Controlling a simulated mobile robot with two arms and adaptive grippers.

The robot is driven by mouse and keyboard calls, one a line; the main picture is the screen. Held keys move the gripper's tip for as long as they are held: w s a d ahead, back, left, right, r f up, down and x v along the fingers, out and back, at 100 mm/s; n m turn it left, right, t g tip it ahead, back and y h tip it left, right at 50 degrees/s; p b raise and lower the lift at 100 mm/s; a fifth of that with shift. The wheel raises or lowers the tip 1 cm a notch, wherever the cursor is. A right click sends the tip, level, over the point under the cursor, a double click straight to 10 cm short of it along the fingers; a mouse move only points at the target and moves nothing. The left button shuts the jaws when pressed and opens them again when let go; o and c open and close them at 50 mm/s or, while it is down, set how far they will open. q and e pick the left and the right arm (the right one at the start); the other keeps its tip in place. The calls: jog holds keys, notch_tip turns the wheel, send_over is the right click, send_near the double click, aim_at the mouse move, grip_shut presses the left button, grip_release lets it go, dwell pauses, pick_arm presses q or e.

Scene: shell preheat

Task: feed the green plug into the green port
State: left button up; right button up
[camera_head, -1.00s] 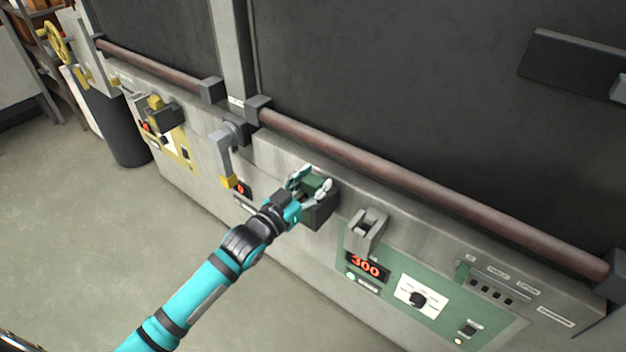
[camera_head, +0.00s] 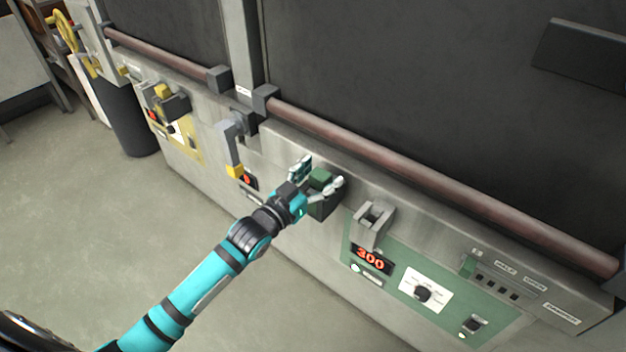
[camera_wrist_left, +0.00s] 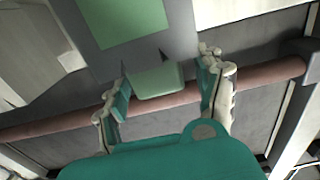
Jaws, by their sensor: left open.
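The green plug (camera_head: 320,178) shows as a green block at the top of a dark box (camera_head: 326,204) on the oven's front wall, which looks like the green port. How deep it sits cannot be told. My left gripper (camera_head: 318,175) is open, with one finger on each side of the plug. In the left wrist view the plug (camera_wrist_left: 155,80) lies between the spread fingers, with gaps on both sides. The dark box there shows a green square face (camera_wrist_left: 125,18). My right gripper is not in view.
A grey bracket (camera_head: 374,222) and a green control panel (camera_head: 395,275) reading 300 are to the right. A grey lever with a yellow tip (camera_head: 233,150) stands close on the left. A reddish rail (camera_head: 430,165) runs above. The floor in front is clear.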

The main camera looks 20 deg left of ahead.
pick_arm(q)
jog(key=v, duration=1.2)
jog(key=s+a+f+n+g+y, duration=0.1)
jog(key=a+f+g+y, duration=0.15)
jog(key=f, duration=0.75)
jog(key=a+f+n+g+y, duration=0.1)
jog(key=a+f, duration=0.2)
jog(key=f, duration=0.8)
jog(key=s+a+f+g+y, duration=0.15)
jog(key=s+f, duration=0.25)
jog(key=f, duration=0.4)
jog(key=s+f+g+y, duration=0.1)
jog(key=s+f+g, duration=0.3)
jog(key=f, duration=0.5)
jog(key=s+d+f+g, duration=0.1)
jog(key=s+f+g, duration=0.1)
jog(key=s+f, duration=0.4)
jog(key=s+d+f+g, duration=0.2)
jog(key=s+f, duration=0.4)
jog(key=s, duration=0.8)
jog(key=s+d+f+g, duration=0.1)
jog(key=s+f+g, duration=0.2)
jog(key=s+f, duration=0.3)
jog(key=s, duration=0.4)
jog(key=shift+s+d+f, duration=0.25)
jog(key=shift+s+d, duration=0.1)
jog(key=shift+d, duration=0.05)
